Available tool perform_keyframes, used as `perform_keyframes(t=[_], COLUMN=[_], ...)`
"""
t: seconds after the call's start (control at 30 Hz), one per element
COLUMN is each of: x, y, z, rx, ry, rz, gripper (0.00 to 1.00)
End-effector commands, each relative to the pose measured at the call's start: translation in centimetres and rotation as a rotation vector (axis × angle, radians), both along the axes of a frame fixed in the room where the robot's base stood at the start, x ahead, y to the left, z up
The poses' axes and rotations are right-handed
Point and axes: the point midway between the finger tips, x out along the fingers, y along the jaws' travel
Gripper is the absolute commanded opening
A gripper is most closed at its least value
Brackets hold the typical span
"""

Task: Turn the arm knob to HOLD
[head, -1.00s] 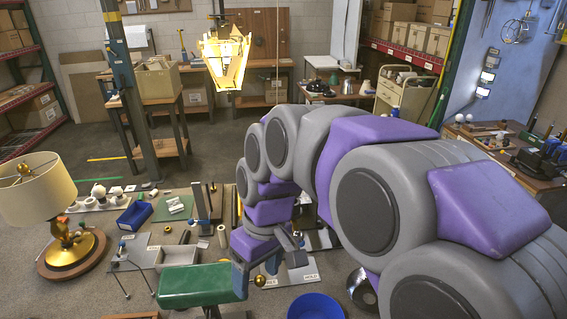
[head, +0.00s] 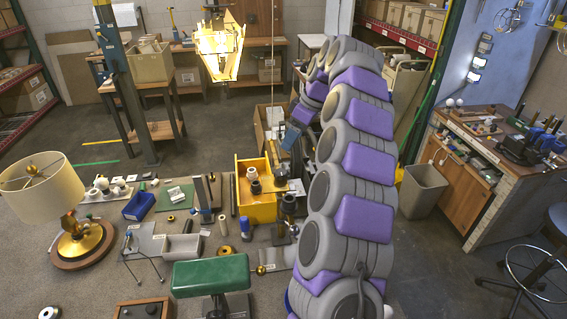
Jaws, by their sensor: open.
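A small brass ball (head: 261,269), possibly the arm knob, shows right of the green lamp shade (head: 212,274). A pale labelled plate (head: 276,267) lies beside it. My arm covers the plate's right side, and no HOLD mark is readable, so I cannot tell the knob's setting. My gripper (head: 290,138) is small and partly hidden beside my arm, far back beyond the yellow bin (head: 241,207). It is open, well away from the brass ball, and I see nothing held in it.
A brass lamp (head: 84,238) with a cream shade stands left. A grey tray (head: 181,248) and blue bin (head: 139,206) lie among loose parts. A grey waste bin (head: 423,190) and a workbench (head: 470,150) stand right. Floor between them and my arm is fairly open.

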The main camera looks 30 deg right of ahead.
Motion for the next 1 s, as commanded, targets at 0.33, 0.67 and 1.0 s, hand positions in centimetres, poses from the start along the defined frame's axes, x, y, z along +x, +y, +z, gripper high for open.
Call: perform_keyframes(t=[0.33, 0.67, 1.0], x=[0.8, 2.2, 4.1], y=[-3.8, -2.2, -0.7], z=[-0.4, -5.1, -11.3], rx=[-0.033, -0.033, -0.032], ry=[-0.027, -0.023, -0.022], rz=[0.003, 0.007, 0.006], gripper=[0.71, 0.71, 0.71])
